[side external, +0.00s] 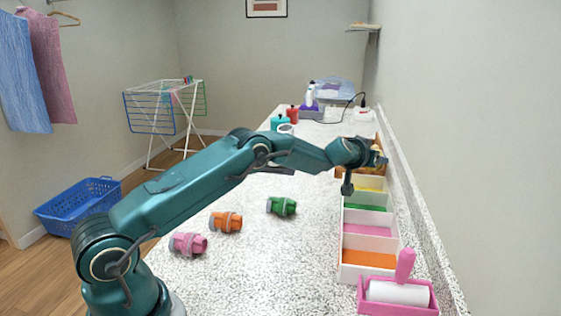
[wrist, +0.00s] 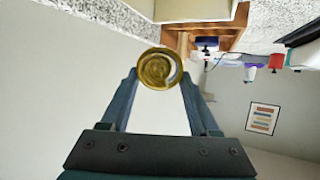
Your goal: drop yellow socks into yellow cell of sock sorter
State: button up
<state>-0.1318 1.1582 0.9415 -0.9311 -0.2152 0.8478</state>
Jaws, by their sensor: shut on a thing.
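My gripper (side external: 378,156) is shut on the yellow socks, a rolled bundle (wrist: 157,69) between the two fingertips in the wrist view. In the side external view the gripper is raised above the far end of the sock sorter (side external: 347,272), and the socks are mostly hidden by it. The sorter is a white tray with a row of coloured cells. The yellow cell (side external: 371,184) is at its far end, partly hidden by my wrist. Green (side external: 368,208), pink (side external: 367,230) and orange (side external: 369,258) cells follow towards the camera.
Green (side external: 282,206), orange (side external: 226,222) and pink (side external: 188,244) sock rolls lie on the speckled counter left of the sorter. A pink holder with a lint roller (side external: 398,292) stands at the sorter's near end. A wooden box (wrist: 208,36) is beyond its far end. A wall runs along the right.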

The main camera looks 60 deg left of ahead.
jog(key=shift+f, duration=0.75)
jog(key=o, duration=1.4)
jog(key=shift+o, duration=0.2)
jog(key=shift+s, duration=0.1)
jog(key=shift+v, duration=2.5)
jog(key=shift+d, duration=0.1)
